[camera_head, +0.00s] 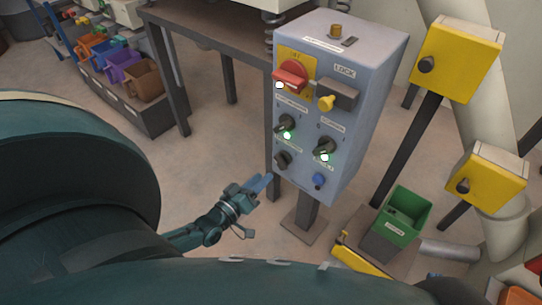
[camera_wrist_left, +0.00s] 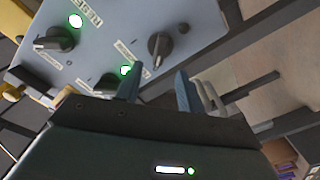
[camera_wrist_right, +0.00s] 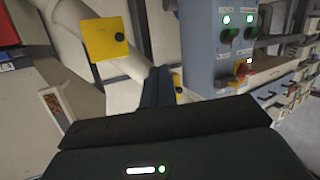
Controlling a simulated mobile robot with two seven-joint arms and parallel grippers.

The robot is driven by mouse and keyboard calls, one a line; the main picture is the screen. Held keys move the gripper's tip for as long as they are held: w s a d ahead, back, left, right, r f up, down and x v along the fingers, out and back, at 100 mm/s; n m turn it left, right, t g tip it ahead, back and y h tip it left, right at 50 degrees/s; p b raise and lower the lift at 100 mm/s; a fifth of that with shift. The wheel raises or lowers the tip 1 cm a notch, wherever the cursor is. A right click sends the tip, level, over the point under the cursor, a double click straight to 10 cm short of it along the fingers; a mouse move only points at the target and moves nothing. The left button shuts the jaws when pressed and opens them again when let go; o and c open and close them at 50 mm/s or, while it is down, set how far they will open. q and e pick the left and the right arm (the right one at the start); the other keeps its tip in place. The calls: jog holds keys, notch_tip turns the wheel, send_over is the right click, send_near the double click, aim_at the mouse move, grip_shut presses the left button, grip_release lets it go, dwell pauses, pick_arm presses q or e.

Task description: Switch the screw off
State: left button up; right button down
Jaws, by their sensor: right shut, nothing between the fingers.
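The grey-blue control box (camera_head: 322,50) carries several black knobs. The right knob (camera_head: 325,146) and the upper left knob (camera_head: 286,123) each have a lit green lamp. The lower left knob (camera_head: 282,160) shows no lamp. Labels are too small to tell surely which knob is the screw's. My left gripper (camera_head: 264,183) is low, beside the box's lower left edge. In the left wrist view it (camera_wrist_left: 160,88) is open and empty, an unlit knob (camera_wrist_left: 160,46) showing beyond the gap. My right gripper (camera_wrist_right: 157,88) is shut and empty, away from the box; I cannot pick it out in the head view.
The box also has a red rotary switch (camera_head: 291,75), a yellow padlock (camera_head: 326,102) and a blue button (camera_head: 319,180). Yellow boxes (camera_head: 462,62) on posts and a green bin (camera_head: 408,210) stand to the right. A dark table (camera_head: 205,30) is behind left.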

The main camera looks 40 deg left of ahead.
pick_arm(q)
jog(key=s, duration=0.5)
jog(key=shift+s+a+p, duration=0.2)
jog(key=shift+s+p, duration=0.1)
jog(key=shift+p, duration=0.05)
pick_arm(e)
jog(key=shift+s+g, duration=0.25)
jog(key=shift+g, duration=0.25)
pick_arm(q)
jog(key=shift+o, duration=0.2)
pick_arm(e)
jog(key=shift+f, duration=0.1)
dwell(0.9)
